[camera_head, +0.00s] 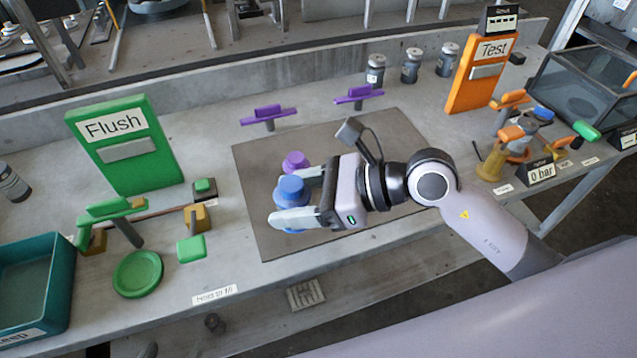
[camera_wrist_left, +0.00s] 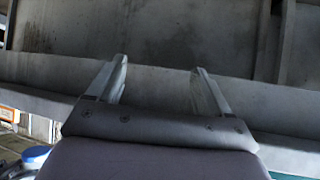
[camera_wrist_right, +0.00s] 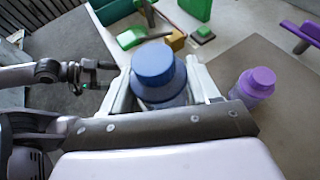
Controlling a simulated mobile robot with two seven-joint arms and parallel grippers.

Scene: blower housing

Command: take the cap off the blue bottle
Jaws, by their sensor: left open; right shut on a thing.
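The blue bottle (camera_head: 291,190) stands on the dark mat (camera_head: 262,167) with its blue cap on. My right gripper (camera_head: 289,198) reaches in from the right and is shut on the bottle's body. In the right wrist view the cap (camera_wrist_right: 153,62) rises between the two fingers and the bottle's lower part is hidden by the gripper. My left gripper (camera_wrist_left: 158,68) shows in the left wrist view, its two fingers apart with nothing between them. It is not seen in the head view.
A purple bottle (camera_head: 296,161) stands close behind the blue one. A green Flush panel (camera_head: 125,145), green round dish (camera_head: 138,274) and teal crate (camera_head: 66,300) are to the left. An orange Test panel (camera_head: 480,75) is at the right. The mat's front part is clear.

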